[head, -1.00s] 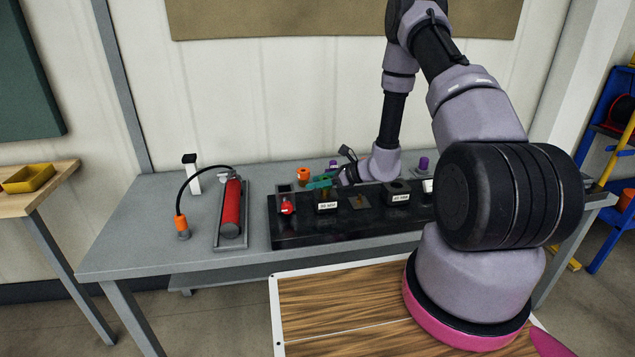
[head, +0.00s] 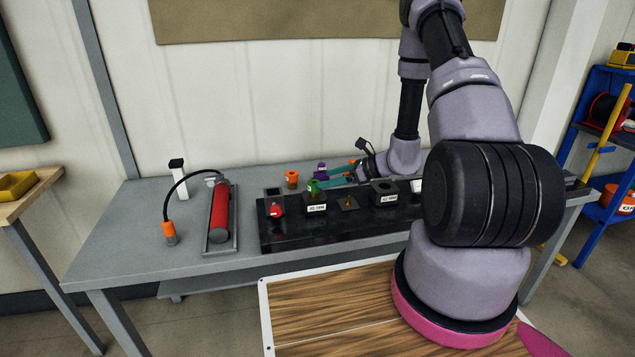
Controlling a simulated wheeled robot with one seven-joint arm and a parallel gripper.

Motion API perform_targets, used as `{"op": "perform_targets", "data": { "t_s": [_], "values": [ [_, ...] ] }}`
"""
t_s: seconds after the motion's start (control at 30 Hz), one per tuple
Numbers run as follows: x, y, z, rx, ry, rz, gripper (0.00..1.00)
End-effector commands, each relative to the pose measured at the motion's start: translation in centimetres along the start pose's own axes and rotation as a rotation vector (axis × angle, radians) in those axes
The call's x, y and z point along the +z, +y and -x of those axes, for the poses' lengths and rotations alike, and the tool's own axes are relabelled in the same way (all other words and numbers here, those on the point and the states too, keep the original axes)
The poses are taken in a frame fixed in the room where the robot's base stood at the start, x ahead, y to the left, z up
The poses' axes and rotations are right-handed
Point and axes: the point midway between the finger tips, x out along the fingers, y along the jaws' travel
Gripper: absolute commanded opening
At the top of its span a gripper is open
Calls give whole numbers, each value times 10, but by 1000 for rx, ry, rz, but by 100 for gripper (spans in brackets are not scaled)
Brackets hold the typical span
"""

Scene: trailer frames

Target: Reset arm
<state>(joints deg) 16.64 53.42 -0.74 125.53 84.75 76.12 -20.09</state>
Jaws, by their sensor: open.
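My arm reaches over the grey workbench (head: 130,230) from the right. My gripper (head: 324,177) has teal fingers that point left, and they are open with a gap between them. It is low above the back of the black fixture board (head: 290,234). A green piece (head: 313,187) stands in a labelled black block just by the fingertips. A purple piece (head: 321,168) shows behind the fingers. I cannot tell whether the fingers touch either piece. Nothing is seen held.
A red cylinder (head: 220,212) with a black hose lies in a tray at left. An orange piece (head: 291,178), a red piece (head: 276,210) and a black block (head: 384,192) are near the gripper. The bench's left end is mostly clear. A blue shelf (head: 600,150) stands at right.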

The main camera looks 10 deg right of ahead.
Motion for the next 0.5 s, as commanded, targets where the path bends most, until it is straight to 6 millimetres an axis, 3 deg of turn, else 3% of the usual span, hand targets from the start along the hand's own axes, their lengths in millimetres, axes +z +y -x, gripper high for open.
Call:
{"op": "perform_targets", "data": {
  "t_s": [0.13, 0.23, 0.37, 0.5],
  "values": [
    [2, 0, 13, 2, 0, 6, 86],
    [18, 3, 19, 24, -2, 45, 86],
    [65, 17, 31, 97, 3, 178, 86],
    [124, 45, 54, 202, 29, 383, 86]
  ]
}}
